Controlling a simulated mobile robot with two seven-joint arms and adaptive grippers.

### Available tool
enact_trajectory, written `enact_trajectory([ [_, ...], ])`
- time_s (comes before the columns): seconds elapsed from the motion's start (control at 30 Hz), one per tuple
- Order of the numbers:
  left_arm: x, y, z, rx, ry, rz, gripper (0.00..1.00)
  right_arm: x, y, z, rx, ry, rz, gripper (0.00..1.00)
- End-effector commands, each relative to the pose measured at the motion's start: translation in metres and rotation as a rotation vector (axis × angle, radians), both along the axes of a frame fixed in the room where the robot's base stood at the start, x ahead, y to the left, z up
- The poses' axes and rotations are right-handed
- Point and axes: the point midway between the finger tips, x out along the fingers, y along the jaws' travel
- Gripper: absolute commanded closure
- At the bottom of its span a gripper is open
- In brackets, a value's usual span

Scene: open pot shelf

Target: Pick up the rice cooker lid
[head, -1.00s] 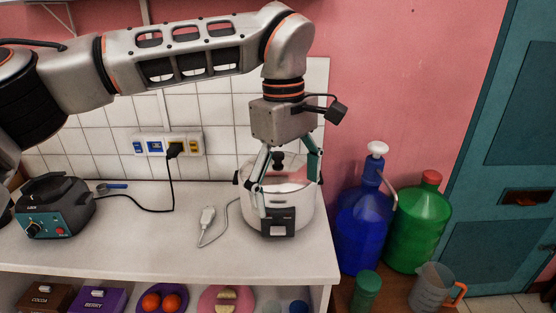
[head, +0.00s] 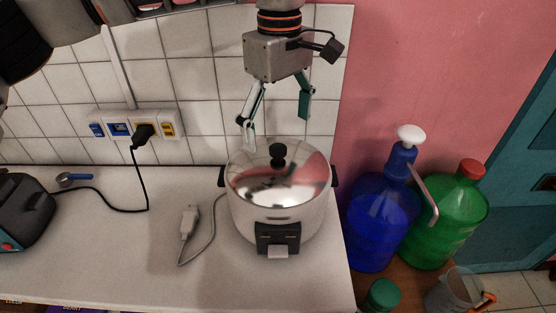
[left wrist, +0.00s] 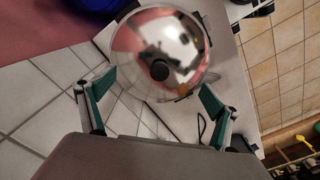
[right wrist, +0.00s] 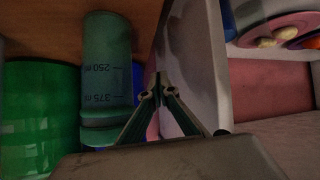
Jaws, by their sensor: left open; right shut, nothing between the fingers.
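The rice cooker lid (head: 279,178) is shiny and domed with a black knob (head: 278,152). It sits on the white rice cooker (head: 250,219) near the counter's right end. My left gripper (head: 277,122) is open and empty, above and toward the back of the lid, with its fingers spread. In the left wrist view the lid (left wrist: 160,35) and knob (left wrist: 160,70) show ahead, roughly centred between the open fingers (left wrist: 156,108). My right gripper (right wrist: 158,88) is shut and empty in the right wrist view, low beside a green measuring container (right wrist: 106,62). It is outside the head view.
A grey plug and cable (head: 187,222) lie left of the cooker on the white counter (head: 120,250). The tiled wall (head: 205,85) is close behind. A blue pump bottle (head: 378,220) and a green jug (head: 450,220) stand right of the counter, lower down.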

Motion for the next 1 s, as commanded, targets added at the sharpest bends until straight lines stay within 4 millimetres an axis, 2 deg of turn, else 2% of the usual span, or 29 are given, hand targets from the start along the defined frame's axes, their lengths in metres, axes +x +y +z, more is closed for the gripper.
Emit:
enact_trajectory([
  [0.4, 0.001, 0.002, -0.051, -0.002, 0.002, 0.0, 0.1, 0.002, 0.001, 0.001, 0.0, -0.004, 0.001, 1.0],
  [0.7, 0.002, 0.002, -0.056, -0.002, -0.001, 0.0, 0.1, 0.005, 0.001, 0.006, 0.003, -0.014, 0.001, 1.0],
  [0.77, 0.002, 0.002, -0.056, -0.002, -0.001, 0.0, 0.23, 0.005, 0.001, 0.006, 0.003, -0.014, 0.001, 1.0],
  [1.0, 0.002, 0.002, -0.056, -0.001, 0.0, 0.0, 0.85, 0.004, 0.0, 0.004, 0.001, -0.01, 0.0, 1.0],
])
